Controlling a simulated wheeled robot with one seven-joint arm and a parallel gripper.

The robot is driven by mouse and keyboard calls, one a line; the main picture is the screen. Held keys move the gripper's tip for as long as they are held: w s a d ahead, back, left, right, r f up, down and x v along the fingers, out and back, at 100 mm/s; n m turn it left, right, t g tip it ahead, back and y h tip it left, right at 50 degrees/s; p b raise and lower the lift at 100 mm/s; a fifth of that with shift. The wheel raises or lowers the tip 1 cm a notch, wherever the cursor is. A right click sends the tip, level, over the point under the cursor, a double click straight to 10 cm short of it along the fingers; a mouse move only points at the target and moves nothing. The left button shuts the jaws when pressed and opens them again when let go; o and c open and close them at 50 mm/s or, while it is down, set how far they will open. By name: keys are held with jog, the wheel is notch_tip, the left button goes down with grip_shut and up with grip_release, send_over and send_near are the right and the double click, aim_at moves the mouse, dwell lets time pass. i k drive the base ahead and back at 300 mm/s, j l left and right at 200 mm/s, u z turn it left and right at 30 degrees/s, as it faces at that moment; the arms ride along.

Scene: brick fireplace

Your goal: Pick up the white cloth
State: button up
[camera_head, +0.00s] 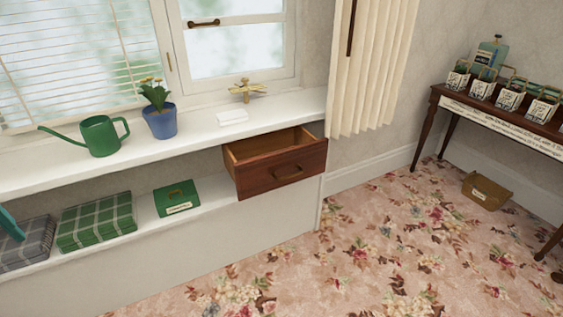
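A small white folded cloth (232,117) lies flat on the white windowsill, between the blue flower pot and the open drawer. Nothing covers it in this view. My gripper is not in view, so its state and its distance from the cloth do not show.
A green watering can (100,136) and a blue flower pot (161,123) stand left of the cloth. A brass tap-like object (246,91) is behind it. A wooden drawer (277,164) juts out open, below right. Green box (177,198) on lower shelf. The floral carpet (375,265) is clear in front.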

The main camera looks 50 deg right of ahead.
aim_at(238, 115)
jog(key=z, duration=1.2)
jog(key=l+u, duration=0.1)
jog(key=u, duration=0.35)
jog(key=l+u, duration=0.1)
jog(key=u, duration=0.35)
jog(key=l+u, duration=0.1)
jog(key=u, duration=0.35)
jog(key=l+u, duration=0.25)
jog(key=l, duration=0.2)
jog(key=k+l+u, duration=0.2)
jog(key=l, duration=0.2)
jog(key=l+u, duration=0.25)
jog(key=l, duration=0.2)
jog(key=k+l+u, duration=0.2)
jog(key=l, duration=0.2)
jog(key=k+l+u, duration=0.1)
jog(key=l+u, duration=0.15)
jog(key=l, duration=0.15)
jog(key=k+l, duration=0.2)
jog(key=l, duration=0.2)
jog(key=k+l, duration=0.2)
jog(key=l, duration=0.15)
jog(key=k+l, duration=0.2)
jog(key=l, duration=0.2)
